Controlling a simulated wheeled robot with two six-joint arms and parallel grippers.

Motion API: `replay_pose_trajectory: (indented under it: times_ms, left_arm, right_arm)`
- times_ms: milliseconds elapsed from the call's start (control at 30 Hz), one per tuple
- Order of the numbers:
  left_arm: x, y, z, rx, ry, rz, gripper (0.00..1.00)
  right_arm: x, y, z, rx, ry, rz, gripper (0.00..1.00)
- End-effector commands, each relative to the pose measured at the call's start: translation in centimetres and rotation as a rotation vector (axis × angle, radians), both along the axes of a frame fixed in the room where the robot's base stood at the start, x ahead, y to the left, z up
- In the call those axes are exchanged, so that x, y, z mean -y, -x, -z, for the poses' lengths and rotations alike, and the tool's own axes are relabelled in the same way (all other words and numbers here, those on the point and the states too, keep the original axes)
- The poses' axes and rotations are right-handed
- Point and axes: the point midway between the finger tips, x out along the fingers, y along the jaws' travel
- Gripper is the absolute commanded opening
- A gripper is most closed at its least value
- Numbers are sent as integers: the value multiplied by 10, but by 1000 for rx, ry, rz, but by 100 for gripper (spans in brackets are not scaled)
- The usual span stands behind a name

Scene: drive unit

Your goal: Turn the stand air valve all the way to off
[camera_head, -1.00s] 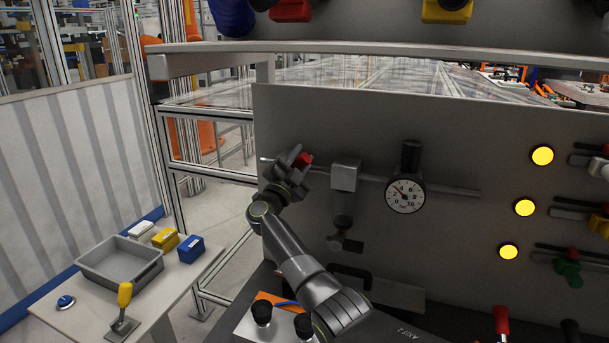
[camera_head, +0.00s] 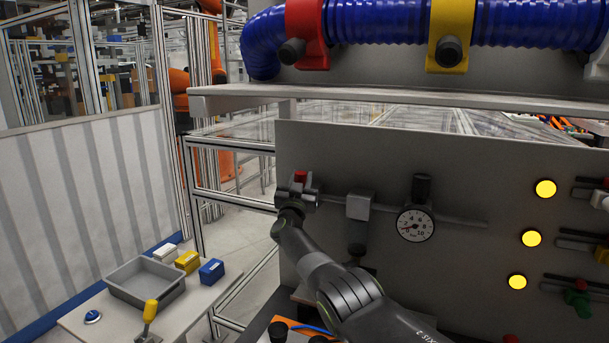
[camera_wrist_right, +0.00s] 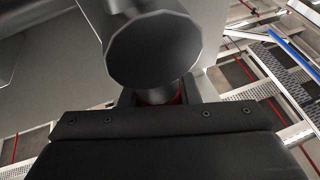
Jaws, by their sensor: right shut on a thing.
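The stand air valve's red handle (camera_head: 300,177) shows at the left end of the grey pipe on the upright panel. My right gripper (camera_head: 298,188) is shut on this handle, and its fingers hide most of it. The handle's red tip points up. A round gauge (camera_head: 415,226) sits on the same pipe to the right, its needle at the low left end, near 0. In the right wrist view, a grey round pipe end (camera_wrist_right: 153,55) fills the upper middle, and a bit of the red handle (camera_wrist_right: 158,97) shows below it between the fingers. My left gripper is not in view.
A grey block (camera_head: 359,206) sits on the pipe between valve and gauge. A shelf edge (camera_head: 400,103) with a blue hose (camera_head: 390,22) is above. A side table holds a grey tray (camera_head: 146,284) and small boxes. Yellow lamps (camera_head: 531,238) are at right.

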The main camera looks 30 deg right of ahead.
Motion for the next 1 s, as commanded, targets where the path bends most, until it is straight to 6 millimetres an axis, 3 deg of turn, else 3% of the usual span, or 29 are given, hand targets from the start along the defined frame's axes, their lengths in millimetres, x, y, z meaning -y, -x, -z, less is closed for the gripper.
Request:
replay_pose_trajectory:
  times_ms: [200,667,700,867,1000]
  left_arm:
    - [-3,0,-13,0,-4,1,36]
    - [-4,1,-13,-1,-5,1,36]
    - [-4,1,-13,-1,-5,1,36]
    - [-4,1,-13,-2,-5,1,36]
    - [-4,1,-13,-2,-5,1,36]
  right_arm:
    - [-1,-2,-2,-38,33,-1,0]
    - [-2,-2,0,-48,42,-2,0]
    - [-2,-2,0,-48,42,-2,31]
    - [-2,-2,0,-48,42,-1,51]
    - [-2,-2,0,-48,41,-1,51]
